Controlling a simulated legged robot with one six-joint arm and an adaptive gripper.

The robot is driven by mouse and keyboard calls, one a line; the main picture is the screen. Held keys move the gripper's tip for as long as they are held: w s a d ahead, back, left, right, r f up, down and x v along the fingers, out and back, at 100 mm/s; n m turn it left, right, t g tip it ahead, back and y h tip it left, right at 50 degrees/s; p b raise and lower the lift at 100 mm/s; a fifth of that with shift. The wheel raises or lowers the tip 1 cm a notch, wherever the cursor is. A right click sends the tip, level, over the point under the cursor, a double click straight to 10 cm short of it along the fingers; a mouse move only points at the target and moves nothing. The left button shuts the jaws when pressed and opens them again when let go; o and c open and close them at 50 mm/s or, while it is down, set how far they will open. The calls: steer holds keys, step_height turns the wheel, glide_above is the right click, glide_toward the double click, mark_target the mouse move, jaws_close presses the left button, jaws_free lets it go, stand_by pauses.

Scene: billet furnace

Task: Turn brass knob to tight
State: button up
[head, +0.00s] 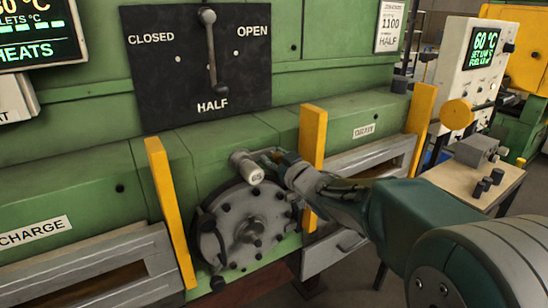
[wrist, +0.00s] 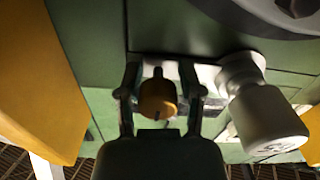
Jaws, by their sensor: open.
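The brass knob (wrist: 157,98) shows in the wrist view as a small rounded brass-orange knob with a dark slot or mark at its top. It sits between the two fingers of my gripper (wrist: 164,80). The fingers stand apart, with a gap on each side of the knob, so the gripper is open around it. In the head view my gripper (head: 272,157) is at the green furnace front, just right of a pale cylinder, and the knob cannot be made out there. No "tight" mark is readable.
The pale cylinder marked 65 (head: 246,167) stands close beside my gripper, above a round bolted grey cover (head: 245,228). Yellow posts (head: 313,140) flank the area, one close to my wrist. A lever (head: 210,50) on the black panel above points at HALF.

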steer(key=v, duration=1.2)
steer(key=shift+w, duration=0.1)
steer(key=s+d+f+m+g+h, duration=0.2)
steer(key=s+d+m+h, duration=0.5)
steer(key=d+h, duration=0.35)
steer(key=s+f+m+g, duration=0.1)
steer(key=s+f+g, duration=0.2)
steer(key=s, duration=0.6)
steer(key=s+f+g, duration=0.3)
steer(key=s+g, duration=0.1)
steer(key=s, duration=0.5)
steer(key=shift+s+d+f+m, duration=0.15)
steer(key=shift+d+f+m, duration=0.05)
steer(key=shift+f+m, duration=0.2)
